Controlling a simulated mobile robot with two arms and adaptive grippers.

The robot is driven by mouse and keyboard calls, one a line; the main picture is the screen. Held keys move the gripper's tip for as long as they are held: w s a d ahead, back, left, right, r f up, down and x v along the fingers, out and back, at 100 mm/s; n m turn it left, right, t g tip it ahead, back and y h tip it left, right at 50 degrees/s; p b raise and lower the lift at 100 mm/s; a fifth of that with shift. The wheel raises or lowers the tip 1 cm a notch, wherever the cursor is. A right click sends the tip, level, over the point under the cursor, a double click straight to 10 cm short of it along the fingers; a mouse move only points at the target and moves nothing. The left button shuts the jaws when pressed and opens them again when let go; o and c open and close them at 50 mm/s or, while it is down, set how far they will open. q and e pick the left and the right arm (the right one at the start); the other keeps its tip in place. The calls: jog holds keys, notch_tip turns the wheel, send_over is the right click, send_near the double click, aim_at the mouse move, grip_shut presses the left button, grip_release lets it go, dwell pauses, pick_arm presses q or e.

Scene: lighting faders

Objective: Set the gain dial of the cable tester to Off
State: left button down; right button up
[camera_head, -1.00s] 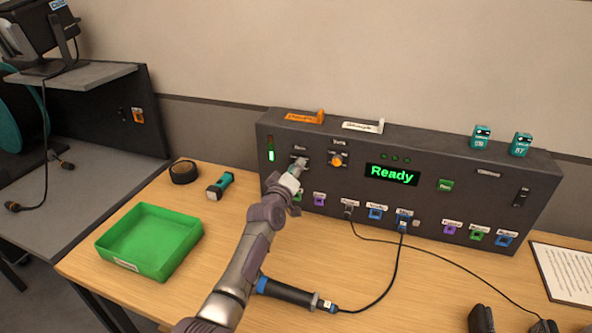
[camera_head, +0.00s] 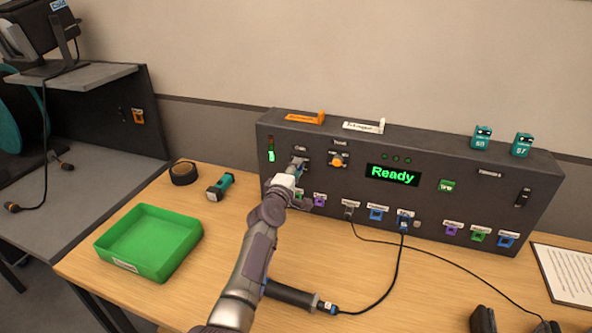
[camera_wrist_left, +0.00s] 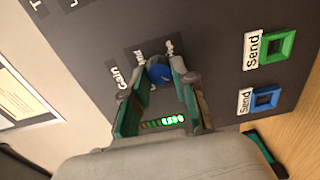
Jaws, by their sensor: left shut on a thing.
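The cable tester (camera_head: 345,187) is a long dark box at the back of the table with a lit "Ready" display. Its gain dial (camera_wrist_left: 158,71) shows as a blue knob in the left wrist view, under a "Gain" label. My left gripper (camera_head: 298,164) is at the dial in the head view and hides most of it there. In the left wrist view the fingers of my left gripper (camera_wrist_left: 154,82) stand on both sides of the knob, shut on it. The dial's setting cannot be read clearly. My right gripper is not in view.
An orange knob (camera_head: 337,160) sits right of the gain dial. Coloured sockets line the panel's lower edge, some with cables. A green tray (camera_head: 187,254), tape roll (camera_head: 184,173) and small teal torch (camera_head: 220,187) lie left of my arm. A dark-handled tool (camera_head: 291,295) lies right of it.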

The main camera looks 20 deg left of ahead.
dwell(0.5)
pick_arm(q)
jog(key=c, duration=0.9)
grip_release()
jog(key=shift+s+a, duration=0.2)
jog(key=shift+s, duration=3.6)
jog(key=shift+f, duration=0.15)
